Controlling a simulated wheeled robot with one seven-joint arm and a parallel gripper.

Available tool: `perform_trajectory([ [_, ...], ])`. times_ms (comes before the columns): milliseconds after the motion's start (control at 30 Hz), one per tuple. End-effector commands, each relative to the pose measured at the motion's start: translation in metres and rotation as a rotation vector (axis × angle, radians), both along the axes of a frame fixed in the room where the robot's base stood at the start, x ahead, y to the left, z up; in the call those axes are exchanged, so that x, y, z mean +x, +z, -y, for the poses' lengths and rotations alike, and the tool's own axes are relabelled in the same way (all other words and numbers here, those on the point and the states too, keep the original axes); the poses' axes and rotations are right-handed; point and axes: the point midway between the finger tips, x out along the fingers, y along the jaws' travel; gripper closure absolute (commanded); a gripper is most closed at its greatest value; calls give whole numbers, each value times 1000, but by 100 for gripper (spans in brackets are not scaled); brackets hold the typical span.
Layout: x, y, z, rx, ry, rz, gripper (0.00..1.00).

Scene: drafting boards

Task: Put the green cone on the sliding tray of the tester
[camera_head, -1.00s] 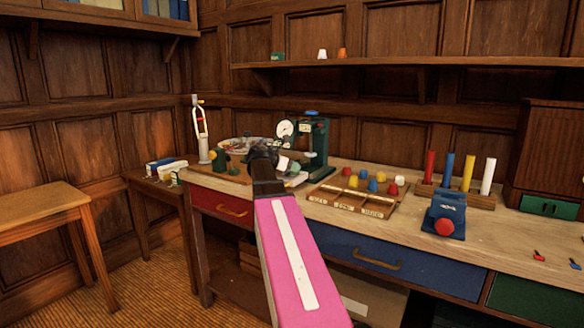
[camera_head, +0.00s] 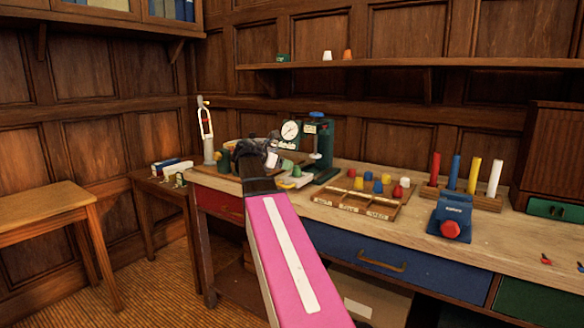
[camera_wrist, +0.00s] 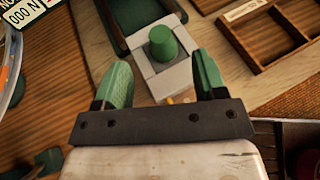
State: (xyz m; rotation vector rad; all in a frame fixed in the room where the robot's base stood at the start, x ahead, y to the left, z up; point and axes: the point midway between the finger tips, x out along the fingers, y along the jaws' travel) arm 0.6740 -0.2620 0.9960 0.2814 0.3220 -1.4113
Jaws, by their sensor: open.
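The green cone (camera_wrist: 163,44) stands upright on a pale square plate with a grey centre, which looks like the sliding tray (camera_wrist: 140,58) of the tester. The tray lies at the front of the tester's dark green base (camera_wrist: 133,14). In the head view the tester (camera_head: 319,140) is a green press with a round white dial, at the back of the bench. My gripper (camera_wrist: 162,64) is open. Its two green fingers are on either side, short of the cone and apart from it. In the head view my arm hides part of the tray area.
A divided wooden tray (camera_head: 354,196) with several coloured pieces lies right of the tester. A blue device with a red knob (camera_head: 450,216) and a rack of coloured rods (camera_head: 486,200) stand further right. A white-framed stand (camera_head: 207,135) is at left. Bare bench (camera_head: 410,225) shows in front.

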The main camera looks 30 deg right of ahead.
Motion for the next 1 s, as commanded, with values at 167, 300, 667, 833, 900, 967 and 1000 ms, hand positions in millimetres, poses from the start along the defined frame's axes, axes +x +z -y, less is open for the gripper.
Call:
perform_trajectory([
  [167,-4,11,-27,-1,2,1,35],
  [300,-5,16,-37,0,0,0,35],
  [667,-6,17,-41,0,0,0,35],
  [833,-6,17,-41,0,0,0,35],
  [900,-6,17,-41,0,0,0,35],
  [967,-6,17,-41,0,0,0,35],
  [1000,-6,17,-41,0,0,0,35],
])
